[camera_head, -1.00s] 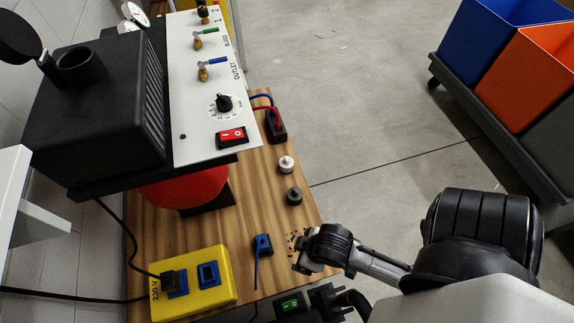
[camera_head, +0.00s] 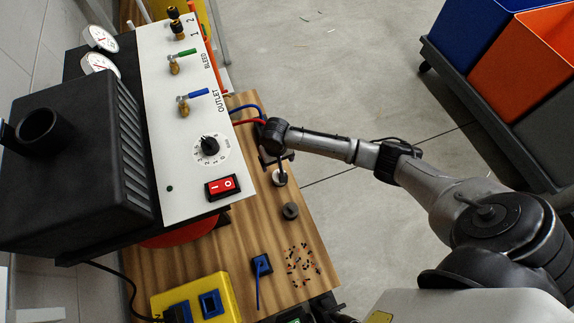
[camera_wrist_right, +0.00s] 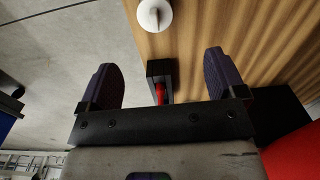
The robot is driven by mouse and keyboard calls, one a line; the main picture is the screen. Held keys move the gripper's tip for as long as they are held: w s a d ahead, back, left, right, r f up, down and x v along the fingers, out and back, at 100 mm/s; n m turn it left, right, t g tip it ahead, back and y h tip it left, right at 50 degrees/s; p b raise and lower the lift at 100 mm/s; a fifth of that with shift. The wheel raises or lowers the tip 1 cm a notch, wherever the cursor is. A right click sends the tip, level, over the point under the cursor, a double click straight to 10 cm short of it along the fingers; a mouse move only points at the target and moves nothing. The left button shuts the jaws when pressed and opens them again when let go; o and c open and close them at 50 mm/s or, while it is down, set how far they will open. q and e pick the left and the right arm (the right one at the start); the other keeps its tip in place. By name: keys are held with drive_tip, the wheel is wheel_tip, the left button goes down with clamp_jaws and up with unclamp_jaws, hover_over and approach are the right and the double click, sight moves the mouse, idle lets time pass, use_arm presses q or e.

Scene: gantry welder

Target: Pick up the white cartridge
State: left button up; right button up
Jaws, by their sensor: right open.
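The white cartridge (camera_head: 279,178) stands on the wooden bench near its right edge, partly covered by my right gripper (camera_head: 275,164) in the head view. In the right wrist view the white cartridge (camera_wrist_right: 154,15) shows at the top edge, beyond the fingertips. My right gripper (camera_wrist_right: 160,60) is open and empty, with its two dark fingers spread wide; the cartridge is not between them. A similar dark grey cartridge (camera_head: 290,211) stands nearer on the bench. My left gripper is not in view.
A panel (camera_head: 190,110) with valves, a dial and a red switch (camera_head: 222,186) rises left of the gripper. A black holder with red leads (camera_wrist_right: 160,84) lies below the gripper. Small scattered parts (camera_head: 303,266), a blue tool (camera_head: 260,266) and a yellow box (camera_head: 180,300) lie nearer.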

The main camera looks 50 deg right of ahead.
drive_tip(key=shift+w+d+f+b, duration=0.25)
drive_tip(key=shift+d+f+b, duration=0.25)
drive_tip(key=shift+d+f, duration=0.25)
drive_tip(key=f+b, duration=0.1)
drive_tip(key=f, duration=0.1)
drive_tip(key=f+b, duration=0.2)
drive_tip(key=f, duration=0.1)
drive_tip(key=shift+s+a+f, duration=0.15)
drive_tip(key=shift+a+f, duration=0.1)
drive_tip(key=shift+f, duration=0.7)
drive_tip(key=shift+f+b, duration=0.6)
drive_tip(key=shift+b, duration=0.2)
wheel_tip(320, 180, down, 4)
drive_tip(key=b, duration=0.3)
drive_tip(key=shift+s, duration=0.1)
drive_tip(key=shift+c, duration=0.3)
